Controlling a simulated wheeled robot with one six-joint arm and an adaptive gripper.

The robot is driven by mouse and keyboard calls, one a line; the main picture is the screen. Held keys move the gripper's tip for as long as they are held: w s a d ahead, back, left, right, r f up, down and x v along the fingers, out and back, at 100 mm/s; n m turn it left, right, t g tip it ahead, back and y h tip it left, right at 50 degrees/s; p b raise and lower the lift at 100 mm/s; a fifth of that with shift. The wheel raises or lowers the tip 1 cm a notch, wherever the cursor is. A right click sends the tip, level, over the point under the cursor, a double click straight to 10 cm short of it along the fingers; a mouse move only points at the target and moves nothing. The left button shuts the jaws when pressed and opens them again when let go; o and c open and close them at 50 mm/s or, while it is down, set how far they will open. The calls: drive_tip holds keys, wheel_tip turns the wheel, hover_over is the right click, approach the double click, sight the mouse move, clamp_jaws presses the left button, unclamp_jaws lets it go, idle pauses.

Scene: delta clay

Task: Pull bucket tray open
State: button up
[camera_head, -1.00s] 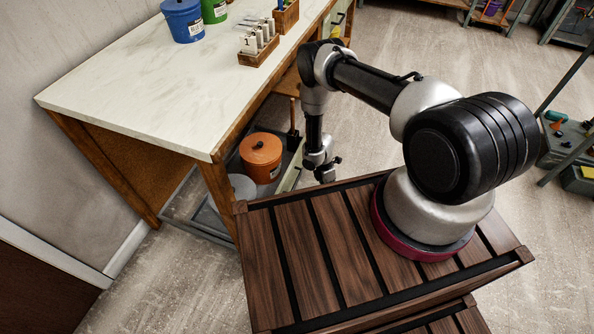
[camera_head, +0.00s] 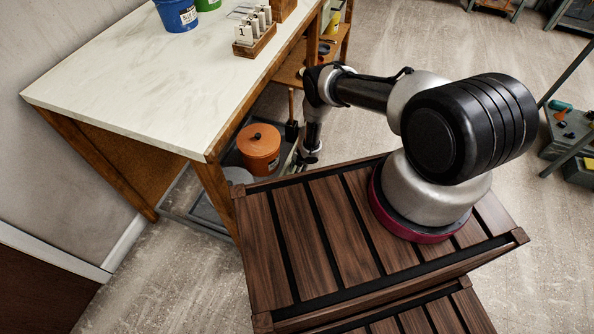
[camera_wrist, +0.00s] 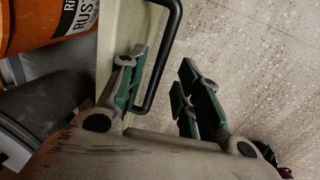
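The bucket tray (camera_head: 205,212) is a low grey tray under the table, with a pale green front panel (camera_wrist: 118,40). An orange bucket (camera_head: 259,152) and a grey bucket (camera_head: 237,176) stand in it. A black bar handle (camera_wrist: 160,70) sticks out from the panel in the wrist view. My gripper (camera_wrist: 163,64) is open. Its green-padded fingers are on either side of the handle, with the left finger closer to it and a clear gap to the right finger. In the head view my gripper's tips are hidden behind my wooden deck.
A white-topped table (camera_head: 150,85) stands over the tray, its wooden leg (camera_head: 215,195) close to my deck. A blue bucket (camera_head: 177,14) and a numbered wooden rack (camera_head: 254,38) are on top. Open floor (camera_head: 400,40) lies to the right of the tray.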

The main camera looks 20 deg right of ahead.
drive_tip(key=shift+w+a+f, duration=0.1)
drive_tip(key=shift+f, duration=0.5)
drive_tip(key=shift+w+a+f, duration=0.1)
drive_tip(key=shift+f, duration=0.45)
drive_tip(key=shift+c, duration=0.4)
clamp_jaws()
drive_tip(key=shift+s, duration=0.1)
